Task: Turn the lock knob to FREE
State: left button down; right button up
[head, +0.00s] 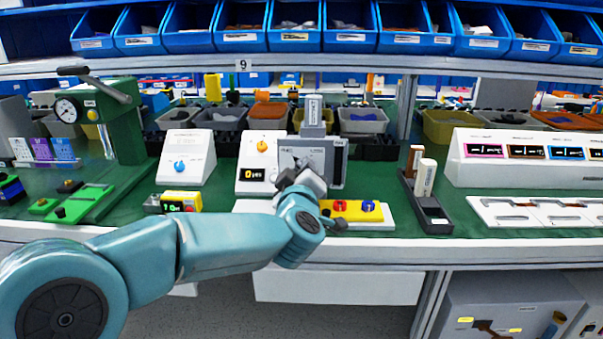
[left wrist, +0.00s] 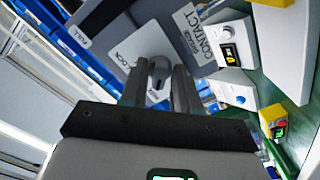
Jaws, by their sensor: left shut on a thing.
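The lock knob (left wrist: 159,72) is a small pale grey rounded knob on a grey panel, seen in the left wrist view between my fingers. My left gripper (left wrist: 157,85) is shut on it. Part of a lock label shows left of the knob, and the word CONTACT shows at the panel's upper right. In the head view my left gripper (head: 303,180) is at the front of the grey panel (head: 337,170) and hides the knob. The knob's pointing direction is not clear. My right gripper is not in view.
A white box with an orange knob and display (head: 252,163) stands left of the panel. A yellow block with red and blue buttons (head: 355,210) lies in front. A dark tray (head: 435,216) is to the right. A green press (head: 115,120) stands far left.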

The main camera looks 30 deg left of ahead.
pick_arm(q)
jog(key=c, duration=1.1)
grip_release()
jog(key=p+v, duration=0.2)
jog(key=v, duration=1.4)
jog(key=shift+s, duration=0.25)
